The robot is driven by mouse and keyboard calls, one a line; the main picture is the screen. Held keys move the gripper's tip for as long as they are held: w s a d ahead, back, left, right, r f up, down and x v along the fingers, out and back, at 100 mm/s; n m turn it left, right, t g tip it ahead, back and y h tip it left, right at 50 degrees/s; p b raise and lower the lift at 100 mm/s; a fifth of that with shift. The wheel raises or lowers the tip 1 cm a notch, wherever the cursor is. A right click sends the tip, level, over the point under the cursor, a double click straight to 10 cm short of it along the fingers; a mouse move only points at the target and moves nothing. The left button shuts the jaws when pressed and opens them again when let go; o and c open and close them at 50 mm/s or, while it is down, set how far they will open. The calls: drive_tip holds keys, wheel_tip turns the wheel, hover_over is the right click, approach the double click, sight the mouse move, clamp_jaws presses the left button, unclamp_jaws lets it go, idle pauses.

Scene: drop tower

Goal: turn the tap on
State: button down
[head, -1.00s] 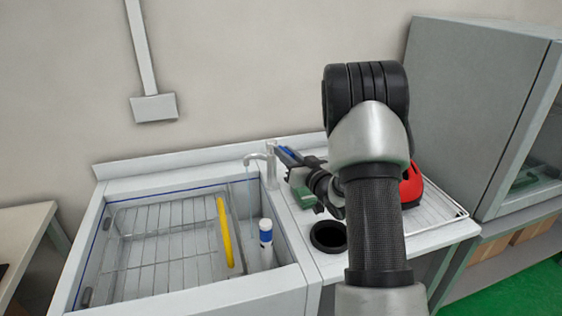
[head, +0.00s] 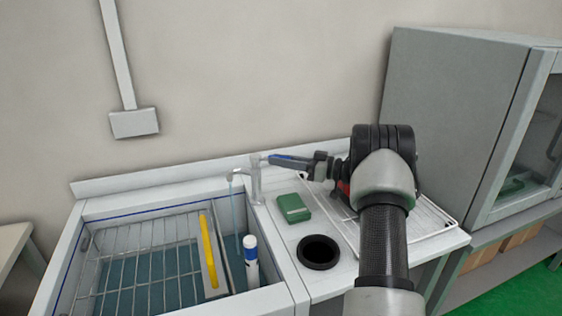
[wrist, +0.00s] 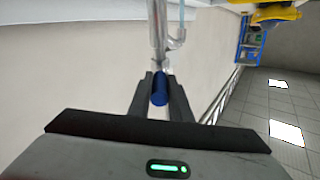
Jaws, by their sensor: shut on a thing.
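The tap (head: 255,182) is a silver post with a spout at the back right of the sink. A thin bluish stream of water (head: 236,205) falls from the spout into the basin. My gripper (head: 276,159) reaches in from the right at the top of the tap. In the wrist view, my gripper (wrist: 160,90) is shut on the tap's blue handle (wrist: 160,86), with a dark finger on each side. The tap's metal body (wrist: 157,35) runs upward from it in that view. The fingers hide parts of the handle.
The sink (head: 150,262) holds a wire rack, a yellow bar (head: 208,250) and a white-and-blue bottle (head: 251,262). A grey cabinet (head: 450,110) stands at right.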

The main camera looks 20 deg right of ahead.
drive_tip(key=shift+w+r, duration=0.1)
idle(0.3)
drive_tip(key=c, duration=1.6)
unclamp_jaws()
drive_tip(key=shift+c, duration=0.2)
wheel_tip(320, 180, up, 10)
drive_tip(key=shift+p, duration=0.55)
